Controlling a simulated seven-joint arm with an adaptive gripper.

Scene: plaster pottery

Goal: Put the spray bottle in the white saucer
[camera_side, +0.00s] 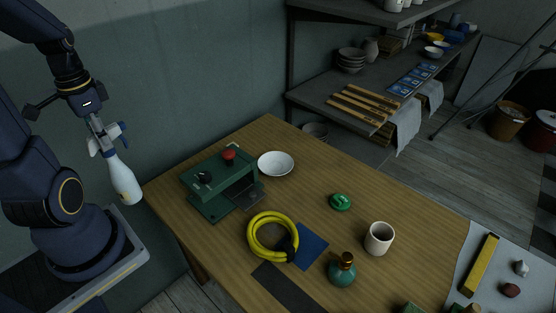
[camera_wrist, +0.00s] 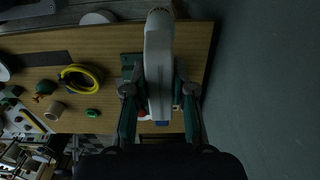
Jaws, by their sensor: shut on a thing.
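The spray bottle (camera_side: 122,181) is white with a blue and white trigger head. It hangs tilted in the air left of the table, its base toward the lower right. My gripper (camera_side: 104,139) is shut on it near its head. In the wrist view the bottle (camera_wrist: 158,62) stretches out between the fingers of my gripper (camera_wrist: 160,92). The white saucer (camera_side: 276,164) lies empty on the table behind the green device, well to the right of the bottle. I cannot make the saucer out clearly in the wrist view, where bottle and gripper cover part of the table.
A green device (camera_side: 220,181) with a red knob stands between bottle and saucer. A yellow coil (camera_side: 272,237), blue sheet (camera_side: 306,246), teal bottle (camera_side: 342,270), cup (camera_side: 379,239) and green item (camera_side: 340,202) lie farther right. Shelves (camera_side: 350,97) stand behind the wooden table (camera_side: 320,177).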

